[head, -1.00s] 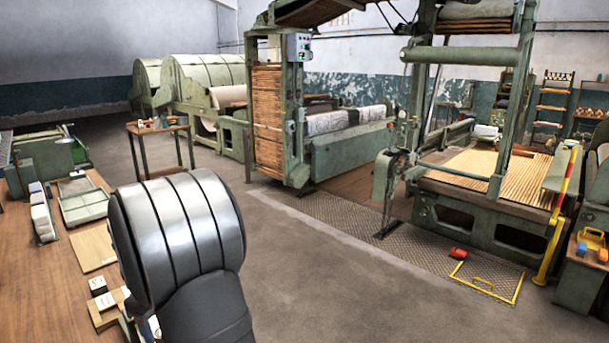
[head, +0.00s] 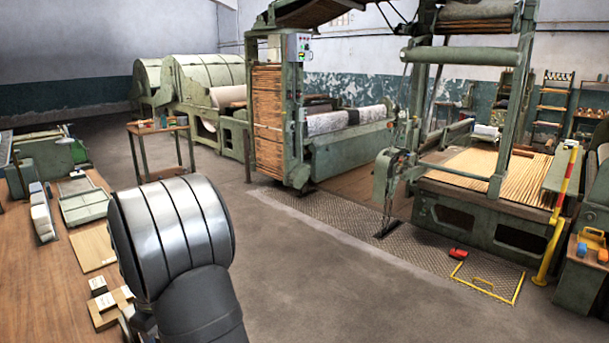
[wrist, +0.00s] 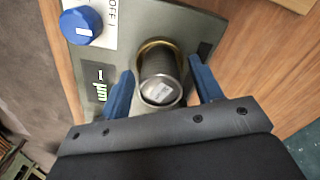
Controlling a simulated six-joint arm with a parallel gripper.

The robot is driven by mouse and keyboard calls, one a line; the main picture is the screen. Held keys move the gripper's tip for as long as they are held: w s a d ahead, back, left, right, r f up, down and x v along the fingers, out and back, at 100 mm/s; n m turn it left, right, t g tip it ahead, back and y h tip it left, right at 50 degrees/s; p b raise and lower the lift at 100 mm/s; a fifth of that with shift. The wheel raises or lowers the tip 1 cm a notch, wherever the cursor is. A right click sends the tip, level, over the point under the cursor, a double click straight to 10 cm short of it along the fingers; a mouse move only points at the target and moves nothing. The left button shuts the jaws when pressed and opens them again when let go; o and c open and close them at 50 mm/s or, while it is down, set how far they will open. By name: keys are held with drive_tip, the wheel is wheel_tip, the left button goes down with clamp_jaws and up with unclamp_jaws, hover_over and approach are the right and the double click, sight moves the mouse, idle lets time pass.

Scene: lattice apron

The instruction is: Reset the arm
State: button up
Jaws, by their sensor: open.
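My gripper (wrist: 163,84) shows in the wrist view with its two blue fingers apart. A dark knurled cylinder (wrist: 158,66) with a pale end face stands in a brass ring on a grey-green panel (wrist: 130,30), between the fingers in the picture. A gap shows on each side of it; I cannot tell how deep the fingers reach around it. In the head view my arm's silver and black links stand at the lower left and hide the gripper.
A blue knob (wrist: 82,25) beside an OFF label sits on the panel. The wooden bench (head: 50,290) holds wooden blocks (head: 108,305) close to my arm and a green-framed tray (head: 82,204) farther back. Open floor (head: 310,290) lies to the right.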

drive_tip(key=r, duration=0.2)
drive_tip(key=d+r, duration=0.1)
drive_tip(key=r, duration=0.2)
drive_tip(key=shift+w, duration=0.15)
drive_tip(key=d+r, duration=0.6)
drive_tip(key=d, duration=0.5)
drive_tip(key=s+a+f+n, duration=0.2)
drive_tip(key=s, duration=0.6)
drive_tip(key=s+a+f+n, duration=0.1)
drive_tip(key=s+f+n, duration=0.2)
drive_tip(key=s, duration=0.5)
drive_tip(key=s+a+f, duration=0.1)
drive_tip(key=a+f, duration=0.1)
drive_tip(key=a, duration=0.1)
drive_tip(key=s+a+f, duration=0.2)
drive_tip(key=a, duration=0.1)
drive_tip(key=s+a+f, duration=0.1)
drive_tip(key=a+f, duration=0.1)
drive_tip(key=a, duration=0.2)
drive_tip(key=shift+s+f, duration=0.15)
drive_tip(key=shift+s, duration=0.15)
drive_tip(key=shift+s+a+f, duration=0.1)
drive_tip(key=shift+a+f, duration=0.1)
drive_tip(key=shift+f, duration=0.65)
